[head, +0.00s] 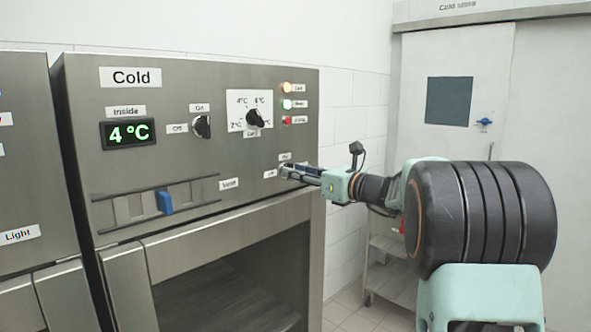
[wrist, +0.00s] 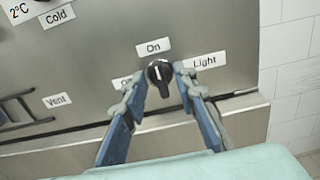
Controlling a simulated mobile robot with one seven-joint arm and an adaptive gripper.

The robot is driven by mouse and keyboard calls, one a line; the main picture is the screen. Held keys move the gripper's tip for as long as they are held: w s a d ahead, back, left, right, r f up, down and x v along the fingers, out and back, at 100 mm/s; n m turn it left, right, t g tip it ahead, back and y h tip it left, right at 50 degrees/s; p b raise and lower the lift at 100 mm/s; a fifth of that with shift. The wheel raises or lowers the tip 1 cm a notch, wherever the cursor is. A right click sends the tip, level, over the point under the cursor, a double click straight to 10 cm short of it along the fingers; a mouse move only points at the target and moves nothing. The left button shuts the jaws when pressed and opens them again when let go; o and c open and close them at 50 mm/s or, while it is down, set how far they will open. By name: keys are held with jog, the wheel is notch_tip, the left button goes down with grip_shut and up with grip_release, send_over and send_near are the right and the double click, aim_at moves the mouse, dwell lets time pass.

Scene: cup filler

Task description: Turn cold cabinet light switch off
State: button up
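The cold cabinet (head: 190,140) has a steel front with a "Cold" label. Its light switch is a small black rotary knob (wrist: 159,74) in the wrist view, between an "On" label above, a partly hidden "Off" label at left and a "Light" label at right. The knob's white mark points up towards "On". My gripper (wrist: 161,78) is open, with one fingertip on each side of the knob; I cannot tell whether either touches it. In the head view my gripper (head: 286,171) reaches the panel's lower right and hides the knob.
Above are a temperature dial (head: 254,118), another On/Off knob (head: 202,127) and indicator lamps (head: 287,104). A vent slider with a blue handle (head: 165,202) is at lower left. The open cabinet bay (head: 235,285) lies below. A tiled wall is at right.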

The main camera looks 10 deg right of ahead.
jog(key=shift+w+a, duration=0.3)
jog(key=shift+w, duration=0.05)
jog(key=shift+c, duration=0.3)
grip_shut()
jog(key=shift+f+b, duration=0.1)
jog(key=shift+b, duration=0.35)
jog(key=n+b, duration=1.7)
jog(key=b, duration=0.1)
jog(key=shift+s+a+f+n, duration=0.15)
jog(key=shift+f+n, duration=0.1)
jog(key=shift+n, duration=0.15)
jog(key=shift+b, duration=0.35)
